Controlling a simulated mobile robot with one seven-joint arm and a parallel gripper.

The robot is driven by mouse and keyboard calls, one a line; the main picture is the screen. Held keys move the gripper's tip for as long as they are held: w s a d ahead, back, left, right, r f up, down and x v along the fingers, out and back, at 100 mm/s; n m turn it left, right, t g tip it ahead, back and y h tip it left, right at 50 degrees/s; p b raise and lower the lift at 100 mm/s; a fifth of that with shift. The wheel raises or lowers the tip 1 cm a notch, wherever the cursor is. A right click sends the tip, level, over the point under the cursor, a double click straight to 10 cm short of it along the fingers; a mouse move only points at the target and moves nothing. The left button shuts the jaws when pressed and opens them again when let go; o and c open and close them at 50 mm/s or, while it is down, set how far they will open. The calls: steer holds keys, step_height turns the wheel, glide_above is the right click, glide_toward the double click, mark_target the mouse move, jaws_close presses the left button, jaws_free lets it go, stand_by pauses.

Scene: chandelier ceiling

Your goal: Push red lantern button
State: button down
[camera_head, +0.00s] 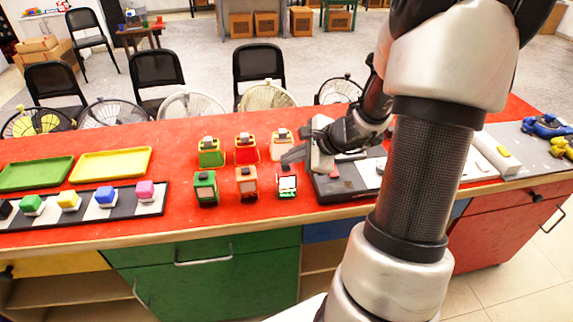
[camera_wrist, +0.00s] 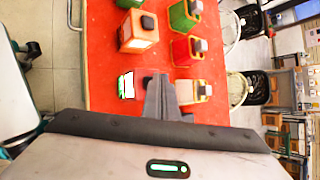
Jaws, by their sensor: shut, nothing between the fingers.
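The red lantern (camera_head: 246,155) stands upright in the middle of the back row of lanterns on the red tabletop, with a grey-black button on top. It also shows in the wrist view (camera_wrist: 185,52), with its dark button facing up. My gripper (camera_head: 291,156) is shut and empty, to the right of the red lantern and apart from it, by the beige lantern (camera_head: 281,140). In the wrist view its closed fingertips (camera_wrist: 160,78) point between the beige lantern (camera_wrist: 190,92) and the white-faced lantern (camera_wrist: 126,86).
A green lantern (camera_head: 210,158) stands left of the red one. The front row holds a green (camera_head: 205,192), an orange-red (camera_head: 247,187) and a white-faced lantern (camera_head: 286,187). Trays and a strip of coloured buttons lie left. A dark panel (camera_head: 345,183) lies right, beneath my arm.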

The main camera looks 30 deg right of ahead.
mark_target(290, 168)
steer(key=shift+r, duration=0.6)
steer(key=shift+p, duration=0.3)
step_height(290, 168, up, 6)
steer(key=p, duration=0.4)
